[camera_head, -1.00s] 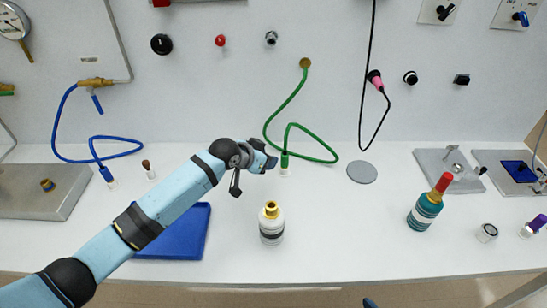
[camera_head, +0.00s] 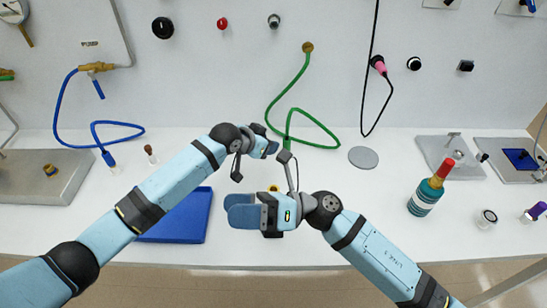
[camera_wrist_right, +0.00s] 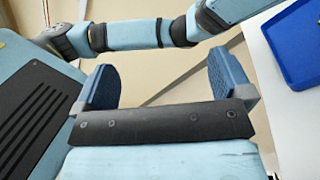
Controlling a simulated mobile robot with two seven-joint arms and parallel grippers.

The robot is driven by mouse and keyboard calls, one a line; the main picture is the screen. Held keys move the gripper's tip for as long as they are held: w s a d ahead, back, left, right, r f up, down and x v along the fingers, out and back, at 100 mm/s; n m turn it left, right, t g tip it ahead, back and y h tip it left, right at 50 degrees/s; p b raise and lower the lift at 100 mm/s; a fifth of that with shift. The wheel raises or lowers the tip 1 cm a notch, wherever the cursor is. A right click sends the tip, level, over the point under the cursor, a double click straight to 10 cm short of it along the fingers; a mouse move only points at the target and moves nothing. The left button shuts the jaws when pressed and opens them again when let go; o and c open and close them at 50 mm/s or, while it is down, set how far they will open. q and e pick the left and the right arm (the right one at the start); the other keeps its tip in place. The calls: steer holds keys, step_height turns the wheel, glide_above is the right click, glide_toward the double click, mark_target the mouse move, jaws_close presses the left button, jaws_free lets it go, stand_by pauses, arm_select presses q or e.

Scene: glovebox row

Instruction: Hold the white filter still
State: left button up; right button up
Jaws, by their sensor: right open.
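The white filter, a white cylinder with a brass top (camera_head: 274,188), stands on the bench in the head view. My right gripper hides nearly all of it; only some of the brass shows. My right gripper (camera_head: 236,208) is in front of it, fingers pointing left. In the right wrist view its two blue fingers (camera_wrist_right: 158,75) are wide apart with nothing between them. My left gripper (camera_head: 271,149) is farther back, beside the lower end of the green hose (camera_head: 288,128). Its fingers are seen edge-on, and I cannot tell if it holds the hose end.
A blue tray (camera_head: 178,228) lies left of my right gripper; it also shows in the right wrist view (camera_wrist_right: 298,45). A teal bottle with a red cap (camera_head: 426,190) and a grey disc (camera_head: 363,157) stand to the right. The bench between the right gripper and the bottle is clear.

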steer(key=w+d+n+t+h, duration=0.1)
steer(key=w+d+n+h, duration=0.2)
steer(key=w+n+h, duration=0.45)
steer(key=w+d+n+t+h, duration=0.2)
steer(key=w+d+n+h, duration=0.15)
steer(key=n+h, duration=0.75)
steer(key=shift+m+h, duration=0.85)
steer(key=shift+h, duration=0.1)
steer(key=f, duration=0.9)
steer(key=w+f, duration=0.1)
steer(key=f, duration=0.3)
steer(key=shift+a+f, duration=0.15)
steer(key=shift+f, duration=0.25)
steer(key=shift+c, duration=0.4)
steer(key=c, duration=1.1)
steer(key=shift+o, duration=0.2)
